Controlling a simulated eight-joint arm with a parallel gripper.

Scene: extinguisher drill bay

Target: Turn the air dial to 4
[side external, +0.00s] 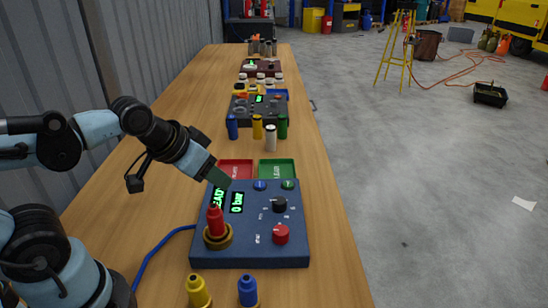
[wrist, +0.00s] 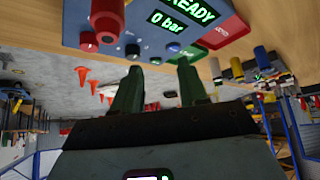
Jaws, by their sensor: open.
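A dark blue control panel (side external: 265,250) lies on the bench. It carries a black dial (side external: 280,204), a red dial (side external: 281,234), a blue button (side external: 260,185) and a green button (side external: 288,184). I cannot read which dial is the air dial. Its displays read READY (side external: 219,196) and 0 bar (side external: 237,202). A red cylinder (side external: 215,220) stands in a brass socket on it. In the wrist view the black dial (wrist: 132,51) and red dial (wrist: 89,42) are beyond my fingertips. My gripper (side external: 219,179) is open and empty above the panel's far left part, touching neither dial.
A red tray (side external: 235,169) and a green tray (side external: 277,169) lie behind the panel. Yellow (side external: 198,291) and blue (side external: 247,291) cylinders stand in front. Several coloured cylinders and another panel (side external: 258,108) are farther back. A blue cable (side external: 160,240) runs along the left.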

